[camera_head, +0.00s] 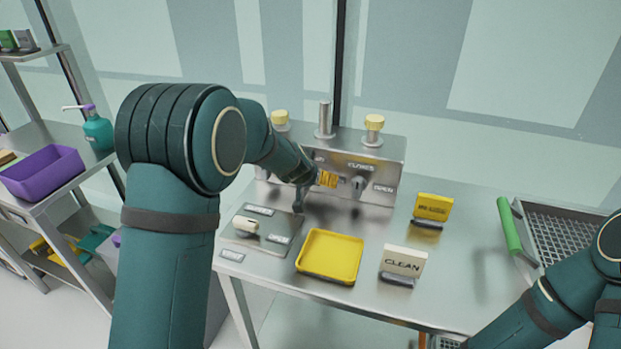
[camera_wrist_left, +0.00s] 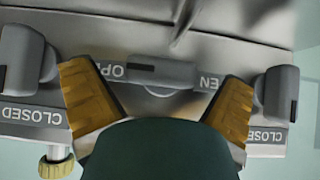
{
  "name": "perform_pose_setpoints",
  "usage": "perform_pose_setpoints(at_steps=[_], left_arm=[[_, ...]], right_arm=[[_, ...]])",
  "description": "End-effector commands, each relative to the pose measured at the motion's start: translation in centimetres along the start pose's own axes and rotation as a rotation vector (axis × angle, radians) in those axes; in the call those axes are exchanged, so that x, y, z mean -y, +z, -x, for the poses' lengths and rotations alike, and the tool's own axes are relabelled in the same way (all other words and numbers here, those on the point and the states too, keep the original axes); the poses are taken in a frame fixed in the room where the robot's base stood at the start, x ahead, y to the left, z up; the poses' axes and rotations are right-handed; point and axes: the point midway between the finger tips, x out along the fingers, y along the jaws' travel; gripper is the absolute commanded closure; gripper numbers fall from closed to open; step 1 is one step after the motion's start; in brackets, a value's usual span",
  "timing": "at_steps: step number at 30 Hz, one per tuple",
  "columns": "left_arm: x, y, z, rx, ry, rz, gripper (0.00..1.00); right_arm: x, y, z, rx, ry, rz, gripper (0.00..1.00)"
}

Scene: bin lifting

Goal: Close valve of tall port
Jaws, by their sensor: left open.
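A metal box (camera_head: 390,155) stands at the back of the table with three ports on top. The tall port (camera_head: 325,120) is a bare pipe in the middle, between two yellow-capped ports. My left gripper (camera_head: 327,179) is at the front face of the box and hides its middle part. In the left wrist view, the gripper's orange fingers (camera_wrist_left: 155,76) are spread apart. A grey valve handle (camera_wrist_left: 160,70) lies horizontally between them, beside partly hidden OPEN lettering. I cannot tell whether the fingers touch it. My right gripper is out of frame.
A neighbouring valve (camera_head: 357,183) is on the box's right side. A yellow tray (camera_head: 330,276), a CLEAN sign (camera_head: 403,262) and a yellow sign (camera_head: 433,208) stand on the table. A purple bin (camera_head: 42,172) is on the left shelf.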

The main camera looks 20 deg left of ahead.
Motion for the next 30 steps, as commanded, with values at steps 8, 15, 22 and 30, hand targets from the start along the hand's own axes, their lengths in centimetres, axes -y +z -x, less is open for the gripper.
perform_pose_setpoints(at_steps=[8, 15, 22, 30], left_arm=[[0.0, 0.0, 0.0, 0.000, 0.000, 0.000, 0.64], [0.0, 0.0, 0.0, 0.000, 0.000, 0.000, 0.71], [0.1, 0.0, 0.0, -0.002, 0.018, 0.020, 0.71], [0.4, 0.1, -0.1, -0.004, 0.104, 0.111, 0.71]], right_arm=[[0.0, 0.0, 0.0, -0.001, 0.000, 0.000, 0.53], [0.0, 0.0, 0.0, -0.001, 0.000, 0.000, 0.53], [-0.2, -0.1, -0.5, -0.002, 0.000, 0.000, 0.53], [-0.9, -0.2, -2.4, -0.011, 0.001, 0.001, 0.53]])
